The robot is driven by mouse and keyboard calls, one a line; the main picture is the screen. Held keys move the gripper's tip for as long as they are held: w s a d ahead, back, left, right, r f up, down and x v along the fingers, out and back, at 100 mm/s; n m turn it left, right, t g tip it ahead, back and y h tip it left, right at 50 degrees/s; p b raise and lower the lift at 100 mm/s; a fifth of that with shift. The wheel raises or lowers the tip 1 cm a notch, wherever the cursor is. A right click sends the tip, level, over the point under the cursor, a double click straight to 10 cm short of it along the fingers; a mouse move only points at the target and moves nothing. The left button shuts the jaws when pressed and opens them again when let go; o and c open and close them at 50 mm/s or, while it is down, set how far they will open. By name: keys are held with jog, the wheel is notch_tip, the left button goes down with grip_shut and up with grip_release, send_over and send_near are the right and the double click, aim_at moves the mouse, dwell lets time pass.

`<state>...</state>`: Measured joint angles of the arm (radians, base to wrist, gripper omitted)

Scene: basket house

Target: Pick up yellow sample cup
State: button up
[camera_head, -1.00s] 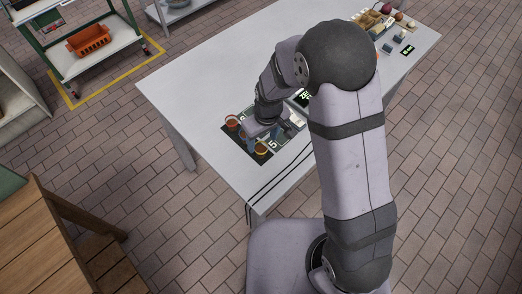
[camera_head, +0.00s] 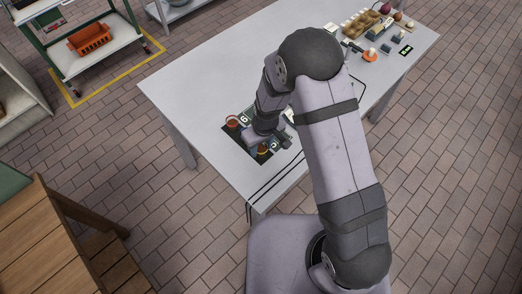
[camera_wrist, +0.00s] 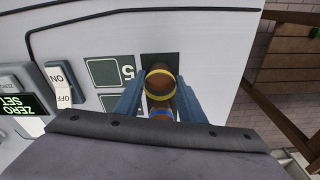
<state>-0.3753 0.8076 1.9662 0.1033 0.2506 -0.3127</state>
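The yellow sample cup (camera_wrist: 159,84), with a yellow rim and reddish-brown inside, stands on a dark mat strip. In the wrist view it lies between the tips of my gripper's blue fingers (camera_wrist: 159,92). The fingers are spread on either side of it, and I cannot tell whether they touch it. A blue-rimmed cup (camera_wrist: 161,114) shows behind it, partly hidden by my gripper's body. In the head view the yellow cup (camera_head: 263,149) is beside my gripper (camera_head: 268,143), which is low over the mat. An orange-red cup (camera_head: 232,122) stands at the mat's far left.
A scale with a "ZERO SET" display and an ON/OFF switch (camera_wrist: 60,84) is left of the mat in the wrist view. At the table's far end are eggs, produce and small boxes (camera_head: 372,30). Much of the grey table (camera_head: 215,75) is clear.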

jog(key=c, duration=0.5)
jog(key=shift+o, duration=0.2)
jog(key=shift+r, duration=0.15)
notch_tip(320, 180, up, 10)
jog(key=b, duration=0.2)
jog(key=shift+b, duration=0.3)
jog(key=s+d+m, duration=0.1)
jog(key=d+m, duration=0.5)
jog(key=d, duration=0.9)
jog(key=shift+s+d+r+m+h, duration=0.15)
jog(key=shift+d+m+h, duration=0.2)
jog(key=shift+m+h, duration=0.05)
